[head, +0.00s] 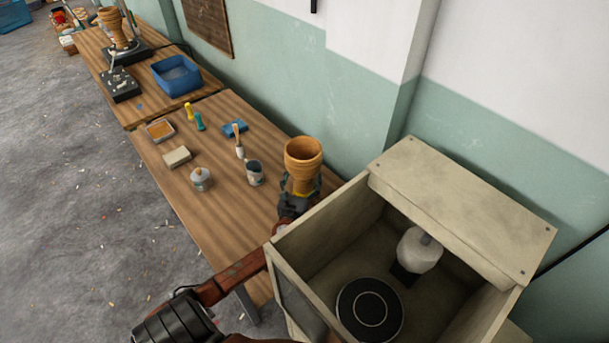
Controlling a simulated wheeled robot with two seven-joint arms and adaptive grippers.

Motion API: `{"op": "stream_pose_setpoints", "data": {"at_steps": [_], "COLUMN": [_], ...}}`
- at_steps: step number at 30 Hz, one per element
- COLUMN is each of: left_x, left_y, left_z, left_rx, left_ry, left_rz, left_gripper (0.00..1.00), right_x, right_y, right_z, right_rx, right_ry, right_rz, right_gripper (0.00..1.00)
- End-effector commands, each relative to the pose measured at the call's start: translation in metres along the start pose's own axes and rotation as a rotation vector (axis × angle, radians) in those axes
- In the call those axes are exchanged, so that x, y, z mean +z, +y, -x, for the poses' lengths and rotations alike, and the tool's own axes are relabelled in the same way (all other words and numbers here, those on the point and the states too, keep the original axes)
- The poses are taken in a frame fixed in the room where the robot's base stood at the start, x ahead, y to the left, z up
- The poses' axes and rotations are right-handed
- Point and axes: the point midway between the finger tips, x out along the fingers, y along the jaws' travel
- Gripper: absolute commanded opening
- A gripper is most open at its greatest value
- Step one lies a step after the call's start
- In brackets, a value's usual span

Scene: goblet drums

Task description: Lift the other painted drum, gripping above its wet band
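A tan wooden goblet drum (303,155) stands upright at the near right end of the table in the head view, bowl up. A yellow band shows low on its stem. My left gripper (301,186) is at the stem, with dark fingers on both sides, close to the yellow band. I cannot tell whether the fingers press on the wood. The gripper hides the drum's foot, so I cannot see whether it rests on the table. A second goblet drum (115,28) stands upright on a dark stand on the far table. My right gripper is not in view.
An open booth (462,202) with a round black turntable (369,310) and a hanging pale canister (419,250) stands near right. On the table (215,234) are a grey cup (255,174), brush, block, small tray and bottles. A blue bin (176,77) is farther back. The wall is close behind the drum.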

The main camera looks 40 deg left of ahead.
Motion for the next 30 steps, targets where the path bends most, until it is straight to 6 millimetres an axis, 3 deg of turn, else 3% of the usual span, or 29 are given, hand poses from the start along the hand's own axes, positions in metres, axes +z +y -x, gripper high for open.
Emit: {"op": "stream_pose_setpoints", "data": {"at_steps": [8,30], "left_x": [0.0009,0.0005], "left_y": [0.0001,0.0003], "left_z": [-0.0022,-0.0019], "left_rx": [0.000,0.001], "left_ry": [-0.001,0.000], "left_rz": [0.000,0.000], "left_gripper": [0.73,0.22], "right_x": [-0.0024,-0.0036], "right_y": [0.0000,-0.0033], "right_z": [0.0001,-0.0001], "right_rx": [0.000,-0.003], "right_ry": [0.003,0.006], "right_rz": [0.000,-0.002], "right_gripper": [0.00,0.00]}}
